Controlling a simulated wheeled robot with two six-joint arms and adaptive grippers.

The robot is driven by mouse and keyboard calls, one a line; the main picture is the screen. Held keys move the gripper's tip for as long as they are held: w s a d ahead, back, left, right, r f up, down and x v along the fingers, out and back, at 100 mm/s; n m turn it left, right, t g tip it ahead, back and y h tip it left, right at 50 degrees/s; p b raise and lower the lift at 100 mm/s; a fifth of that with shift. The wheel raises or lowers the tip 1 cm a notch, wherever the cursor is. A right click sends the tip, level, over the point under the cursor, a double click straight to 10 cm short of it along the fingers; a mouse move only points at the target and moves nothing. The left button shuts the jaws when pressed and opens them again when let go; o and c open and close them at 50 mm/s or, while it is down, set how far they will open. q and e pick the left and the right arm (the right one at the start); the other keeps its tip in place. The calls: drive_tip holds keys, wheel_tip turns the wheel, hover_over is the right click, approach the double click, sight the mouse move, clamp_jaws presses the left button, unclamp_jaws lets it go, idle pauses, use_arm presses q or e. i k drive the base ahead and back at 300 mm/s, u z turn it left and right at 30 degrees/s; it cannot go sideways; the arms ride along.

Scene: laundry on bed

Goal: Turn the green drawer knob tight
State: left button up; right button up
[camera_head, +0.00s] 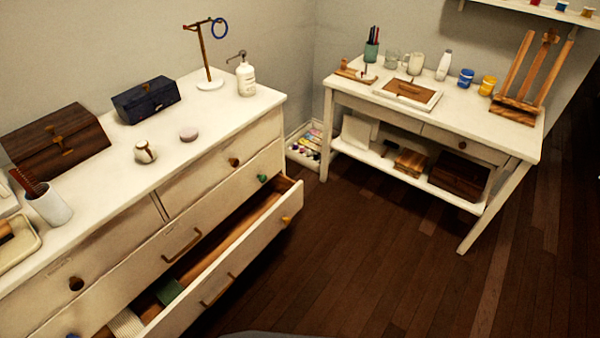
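The green knob (262,178) sits at the right end of a shut drawer front on the white dresser (235,122). That drawer front (215,214) also carries a brass bar handle. The knob is small in view, and I cannot tell whether it is loose or tight. Neither of my grippers is in view.
Below the green knob, a drawer (252,258) with a yellow knob (286,220) is pulled out and juts over the floor. A green box (169,291) lies in it. A white desk (454,125) stands at the right. The wooden floor (370,250) between is clear.

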sight(262, 178)
drive_tip(key=z, duration=0.25)
drive_tip(key=i, duration=0.8)
drive_tip(key=u, duration=0.75)
drive_tip(key=i, duration=0.6)
drive_tip(key=u, duration=0.7)
